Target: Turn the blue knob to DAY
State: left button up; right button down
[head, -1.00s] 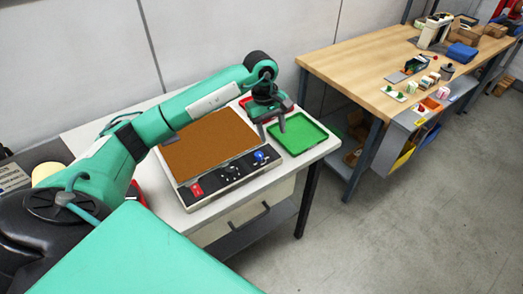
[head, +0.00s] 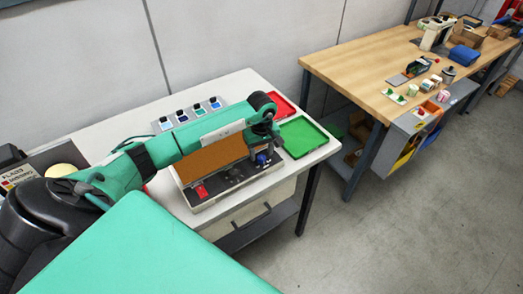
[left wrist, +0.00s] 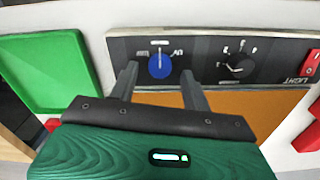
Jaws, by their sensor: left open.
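The blue knob (head: 262,159) is at the right end of the dark control panel (head: 232,178) on the front of the box with the orange-brown top (head: 212,157). In the left wrist view the blue knob (left wrist: 160,66) has a white mark pointing to the top of the picture, with small labels around it too blurred to read surely. My left gripper (left wrist: 159,72) is open, its fingertips on either side of the knob with gaps; whether they touch the panel I cannot tell. In the head view my left gripper (head: 268,150) is over the knob, partly hiding it. My right gripper is out of view.
A black dial (left wrist: 238,66) and a red switch (left wrist: 312,62) share the panel. A green tray (head: 302,138) and a red tray (head: 283,105) lie right of the box. A rack of small bottles (head: 188,117) stands behind. A wooden workbench (head: 385,65) is farther right.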

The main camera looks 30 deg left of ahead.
pick_arm(q)
jog(key=shift+f, duration=0.85)
jog(key=c, duration=1)
jog(key=shift+f+n+b, duration=0.2)
jog(key=shift+n+b, duration=0.1)
jog(key=shift+b, duration=0.45)
jog(key=n+b, duration=0.3)
jog(key=b, duration=0.2)
jog(key=shift+n, duration=0.3)
jog(key=n+b, duration=0.3)
jog(key=n, duration=0.1)
jog(key=shift+b, duration=0.35)
jog(key=shift+r+n+b, duration=0.2)
jog(key=shift+n+b, duration=0.75)
jog(key=shift+n, duration=0.85)
jog(key=o, duration=1)
